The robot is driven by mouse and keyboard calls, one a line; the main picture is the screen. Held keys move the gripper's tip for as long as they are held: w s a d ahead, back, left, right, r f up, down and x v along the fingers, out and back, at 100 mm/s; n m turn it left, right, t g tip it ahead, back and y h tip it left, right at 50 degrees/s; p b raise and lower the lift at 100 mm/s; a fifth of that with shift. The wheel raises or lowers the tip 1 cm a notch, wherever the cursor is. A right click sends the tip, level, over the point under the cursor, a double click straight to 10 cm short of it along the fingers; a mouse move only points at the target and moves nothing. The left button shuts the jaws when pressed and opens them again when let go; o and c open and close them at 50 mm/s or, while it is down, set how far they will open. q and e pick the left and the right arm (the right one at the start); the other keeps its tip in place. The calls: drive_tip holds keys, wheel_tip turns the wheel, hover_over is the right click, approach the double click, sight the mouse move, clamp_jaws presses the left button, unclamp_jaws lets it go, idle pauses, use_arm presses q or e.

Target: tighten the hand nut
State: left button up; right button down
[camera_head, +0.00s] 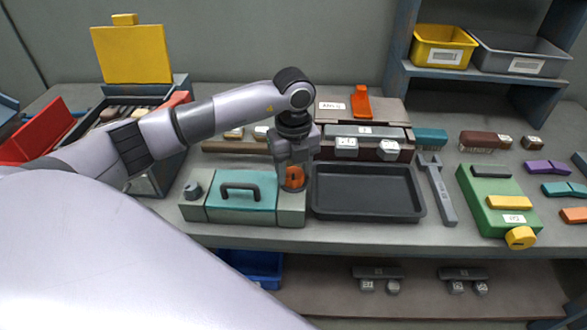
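The orange hand nut (294,180) sits on the right grey block of a fixture with a teal cover and dark handle (240,193). A dark grey knob (194,190) stands on the fixture's left block. My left gripper (293,170) points down at the hand nut from above, with its fingers at the nut's two sides. I cannot tell whether the fingers press on the nut or stand open around it. The gripper hides the nut's upper back part. My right gripper is not in view.
A black tray (368,214) lies close to the right of the fixture. A grey wrench (436,190) and a green box with a yellow knob (498,205) are farther right. A labelled case (365,130) stands behind the tray. Open toolboxes crowd the left.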

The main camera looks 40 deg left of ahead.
use_arm(q)
drive_tip(key=shift+m, duration=0.3)
drive_tip(key=m+b, duration=0.1)
drive_tip(key=m, duration=0.3)
drive_tip(key=shift+b, duration=0.4)
drive_tip(key=m+b, duration=0.1)
drive_tip(key=m, duration=0.3)
drive_tip(key=shift+m+b, duration=0.3)
drive_tip(key=shift+m, duration=0.1)
drive_tip(key=m+b, duration=0.1)
drive_tip(key=m, duration=0.3)
drive_tip(key=shift+m, duration=0.3)
drive_tip(key=shift+m+b, duration=0.85)
drive_tip(key=shift+m, duration=1.05)
drive_tip(key=shift+r, duration=0.1)
drive_tip(key=o, duration=1.1)
drive_tip(key=shift+c, duration=0.2)
